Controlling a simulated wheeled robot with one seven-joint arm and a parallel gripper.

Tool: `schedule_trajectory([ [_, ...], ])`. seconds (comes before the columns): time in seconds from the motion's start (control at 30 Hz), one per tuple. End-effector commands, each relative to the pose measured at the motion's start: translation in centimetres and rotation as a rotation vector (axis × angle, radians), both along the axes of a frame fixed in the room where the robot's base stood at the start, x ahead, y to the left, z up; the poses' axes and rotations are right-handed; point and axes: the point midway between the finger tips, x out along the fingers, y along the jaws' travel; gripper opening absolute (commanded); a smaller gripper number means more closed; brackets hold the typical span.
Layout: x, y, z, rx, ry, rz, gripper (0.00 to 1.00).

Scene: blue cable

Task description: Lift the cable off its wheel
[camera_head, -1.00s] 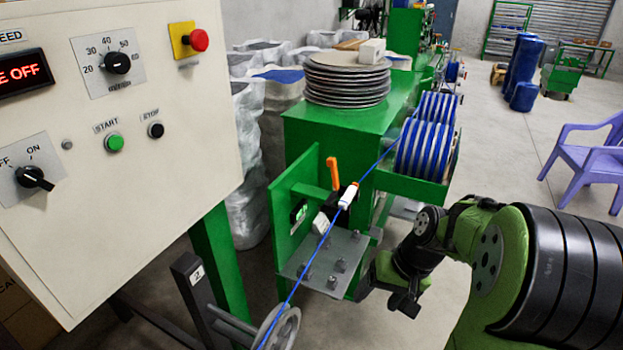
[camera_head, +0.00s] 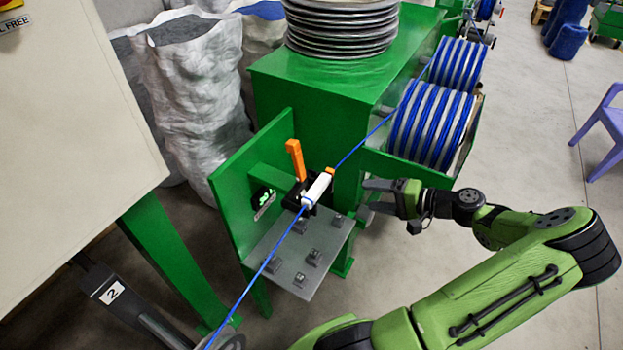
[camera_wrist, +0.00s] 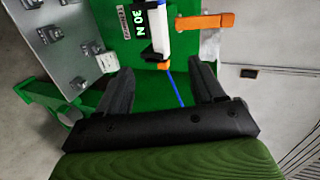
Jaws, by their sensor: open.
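The blue cable (camera_head: 361,145) runs from the blue-wound spools (camera_head: 432,124) down through a white block with an orange end (camera_head: 317,187) on the green stand. It continues past the grey plate to a grey wheel (camera_head: 230,342), mostly cut off at the bottom edge. My gripper (camera_head: 368,195) is open and empty, just right of the stand and white block. In the wrist view, the cable (camera_wrist: 177,90) shows between the open fingers of my gripper (camera_wrist: 163,82), seemingly beyond them, with the white block ahead. I cannot tell any contact.
An orange lever (camera_head: 295,159) stands upright beside the block. The grey plate (camera_head: 335,233) carries several bolted fittings. A white control cabinet (camera_head: 70,150) and a green post stand at left. Open floor lies around my arm at right.

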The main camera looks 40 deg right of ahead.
Motion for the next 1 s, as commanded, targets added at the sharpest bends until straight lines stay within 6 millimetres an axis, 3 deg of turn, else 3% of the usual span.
schedule_trajectory([
  [0.3, 6.7, 2.9, -2.6, 0.003, 0.001, 0.009, 0.68],
  [0.7, 12.3, 5.1, -4.7, 0.003, 0.002, 0.008, 0.68],
  [0.8, 13.3, 5.5, -5.1, 0.001, 0.003, 0.006, 0.68],
  [1.0, 13.4, 5.5, -5.2, -0.001, 0.003, 0.005, 0.68],
])
